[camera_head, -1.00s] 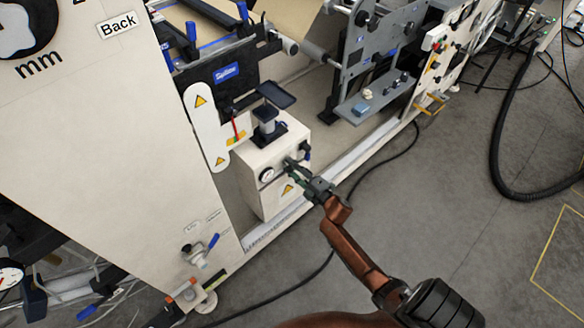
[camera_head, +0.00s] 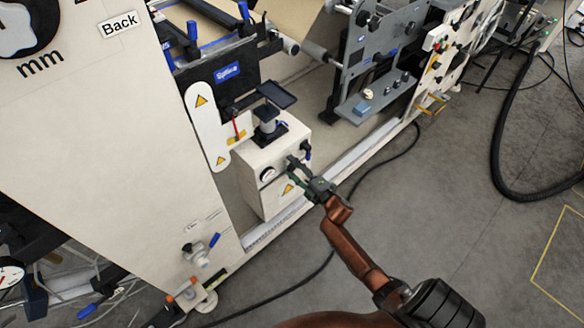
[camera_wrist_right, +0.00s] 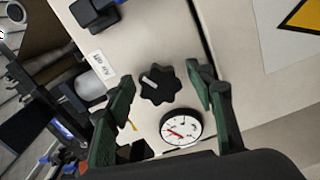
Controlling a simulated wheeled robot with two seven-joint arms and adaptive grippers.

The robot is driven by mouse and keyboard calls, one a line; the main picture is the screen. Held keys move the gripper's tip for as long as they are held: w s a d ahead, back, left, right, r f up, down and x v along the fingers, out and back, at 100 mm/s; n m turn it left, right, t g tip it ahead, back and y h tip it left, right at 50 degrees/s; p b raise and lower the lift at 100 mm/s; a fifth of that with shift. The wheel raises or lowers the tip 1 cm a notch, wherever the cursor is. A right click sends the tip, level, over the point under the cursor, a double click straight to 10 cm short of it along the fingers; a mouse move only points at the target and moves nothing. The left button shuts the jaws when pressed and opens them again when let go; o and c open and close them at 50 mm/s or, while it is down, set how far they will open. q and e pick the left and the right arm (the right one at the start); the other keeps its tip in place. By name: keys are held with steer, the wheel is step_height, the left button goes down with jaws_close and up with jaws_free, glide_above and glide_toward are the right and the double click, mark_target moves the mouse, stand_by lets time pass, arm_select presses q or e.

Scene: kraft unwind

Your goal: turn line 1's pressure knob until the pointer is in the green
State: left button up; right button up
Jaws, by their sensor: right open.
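The pressure knob (camera_wrist_right: 160,85) is a black lobed knob with a pale mark, on the face of a cream box (camera_head: 262,160). In the right wrist view it sits between the two open fingers of my right gripper (camera_wrist_right: 165,100), with gaps on both sides. A round white gauge (camera_wrist_right: 181,127) with a red needle is beside the knob; I cannot make out a green zone. The gauge also shows small in the head view (camera_head: 267,174). My right gripper (camera_head: 293,172) is open in front of the box and hides the knob there. My left gripper is not in view.
A small label (camera_wrist_right: 103,66) is beside the knob. A warning triangle (camera_head: 287,188) is on the box face. A valve with a blue lever (camera_head: 214,240) is on the cream panel at lower left. A black cable (camera_head: 330,262) crosses the open grey floor.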

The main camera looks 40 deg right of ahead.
steer(key=s+d, duration=0.1)
steer(key=s, duration=1.1)
steer(key=shift+f, duration=0.1)
